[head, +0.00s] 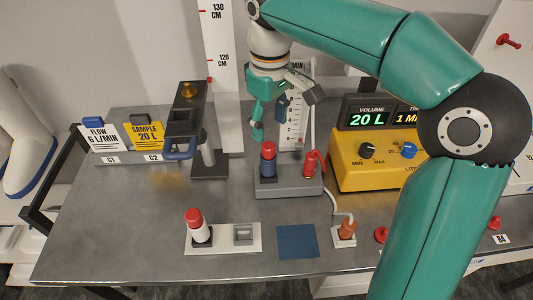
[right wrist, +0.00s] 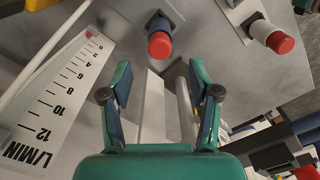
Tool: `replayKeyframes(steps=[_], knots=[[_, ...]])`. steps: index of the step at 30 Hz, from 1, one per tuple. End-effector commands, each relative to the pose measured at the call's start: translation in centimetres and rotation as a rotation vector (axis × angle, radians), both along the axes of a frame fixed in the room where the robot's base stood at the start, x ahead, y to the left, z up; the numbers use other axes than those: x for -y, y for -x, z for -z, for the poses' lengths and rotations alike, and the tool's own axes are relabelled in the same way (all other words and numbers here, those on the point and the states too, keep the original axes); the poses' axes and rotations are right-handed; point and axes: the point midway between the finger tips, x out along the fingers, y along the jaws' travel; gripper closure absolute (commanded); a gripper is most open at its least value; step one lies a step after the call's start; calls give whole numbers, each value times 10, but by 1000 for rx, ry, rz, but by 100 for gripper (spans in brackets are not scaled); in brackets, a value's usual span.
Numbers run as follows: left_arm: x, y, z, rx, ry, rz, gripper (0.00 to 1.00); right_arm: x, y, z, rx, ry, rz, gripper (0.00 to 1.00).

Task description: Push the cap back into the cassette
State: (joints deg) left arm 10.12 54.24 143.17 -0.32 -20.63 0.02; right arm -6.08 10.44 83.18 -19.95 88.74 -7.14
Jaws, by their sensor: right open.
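A dark blue cylinder (head: 268,167) with a red cap (head: 268,149) stands upright in a grey block (head: 290,187). A white cylinder (head: 200,235) with a red cap (head: 194,217) stands at the front on a white plate (head: 222,246). I cannot tell which of these is the cassette. My right gripper (head: 270,119) is open and empty above the grey block, apart from the blue cylinder. In the right wrist view, its spread fingers (right wrist: 160,82) have nothing between them. The blue cylinder's red cap (right wrist: 160,45) shows beyond them. My left gripper is not in view.
A yellow pump (head: 370,170) with a display stands right of the block. A flow scale (head: 294,130) and tall ruler (head: 222,75) stand behind. A dark stand (head: 208,165) is at left. The bench's left front is clear. A blue square (head: 297,242) lies in front.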

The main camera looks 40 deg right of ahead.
Motion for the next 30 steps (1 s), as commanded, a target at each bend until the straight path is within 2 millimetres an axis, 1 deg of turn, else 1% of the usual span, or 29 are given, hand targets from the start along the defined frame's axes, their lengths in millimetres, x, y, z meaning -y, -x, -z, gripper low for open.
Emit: replayKeyframes(steps=[1, 3, 11, 19, 23, 28, 29, 30], knots=[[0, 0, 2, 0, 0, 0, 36, 0, 0, 9, -2, 0, 1, 39], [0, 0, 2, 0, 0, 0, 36, 1, 0, 16, -1, 0, 1, 39], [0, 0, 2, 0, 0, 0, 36, 1, 0, 32, -1, 0, 1, 39], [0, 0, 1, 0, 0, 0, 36, 1, -1, 69, -3, 0, 0, 39], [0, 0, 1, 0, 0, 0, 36, 1, -1, 75, 0, 0, 1, 39], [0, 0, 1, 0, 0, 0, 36, 1, -1, 75, 1, 0, 1, 39], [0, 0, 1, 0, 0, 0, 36, 1, -1, 75, 1, 0, 1, 40], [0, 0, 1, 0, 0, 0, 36, 1, -1, 75, 1, 0, 1, 47]])
